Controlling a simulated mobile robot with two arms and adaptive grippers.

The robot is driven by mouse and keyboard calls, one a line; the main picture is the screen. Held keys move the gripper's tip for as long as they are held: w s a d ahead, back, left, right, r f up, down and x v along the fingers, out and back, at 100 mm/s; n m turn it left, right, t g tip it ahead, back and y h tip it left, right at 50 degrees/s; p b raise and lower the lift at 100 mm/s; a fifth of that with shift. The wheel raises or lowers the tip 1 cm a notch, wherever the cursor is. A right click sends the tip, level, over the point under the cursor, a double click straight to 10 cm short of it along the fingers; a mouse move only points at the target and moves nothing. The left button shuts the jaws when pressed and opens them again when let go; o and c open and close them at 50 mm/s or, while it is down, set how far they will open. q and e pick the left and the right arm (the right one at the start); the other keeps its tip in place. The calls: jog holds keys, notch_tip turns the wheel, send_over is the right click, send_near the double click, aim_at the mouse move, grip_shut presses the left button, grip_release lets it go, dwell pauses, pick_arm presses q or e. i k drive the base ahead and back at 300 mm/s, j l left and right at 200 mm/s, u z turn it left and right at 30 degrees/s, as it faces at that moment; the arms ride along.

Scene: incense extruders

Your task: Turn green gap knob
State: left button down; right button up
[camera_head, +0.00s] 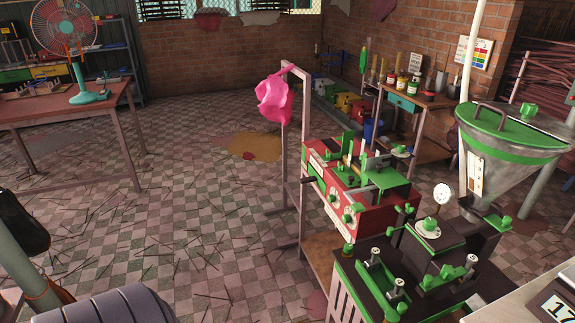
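Several green knobs show on the extruder machines, and I cannot tell which is the gap knob. One green knob (430,223) sits on a pale round dial on top of the near black machine (372,287). Another green knob (401,149) is on a pale disc at the back of the red machine (378,218). Smaller green knobs (347,218) are on the red machine's front face. Neither gripper is in view. Only parts of my arm show at the lower left, far from the machines.
A steel hopper with a green lid (515,128) stands at the right. A metal frame (303,165) with pink cloth (274,100) rises left of the red machine. A table (62,108) with a fan (75,35) stands at the left. The tiled floor (190,230) between has scattered sticks.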

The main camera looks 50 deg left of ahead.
aim_at(401, 149)
jog(key=u, duration=1.3)
jog(key=i+j+z, duration=0.15)
jog(key=j, duration=0.2)
jog(key=i+j+z, duration=0.1)
jog(key=j, duration=0.2)
jog(key=i+j+z, duration=0.15)
jog(key=j, duration=0.2)
jog(key=i+j+z, duration=0.1)
jog(key=j, duration=0.3)
jog(key=i+j+z, duration=0.15)
jog(key=j, duration=0.2)
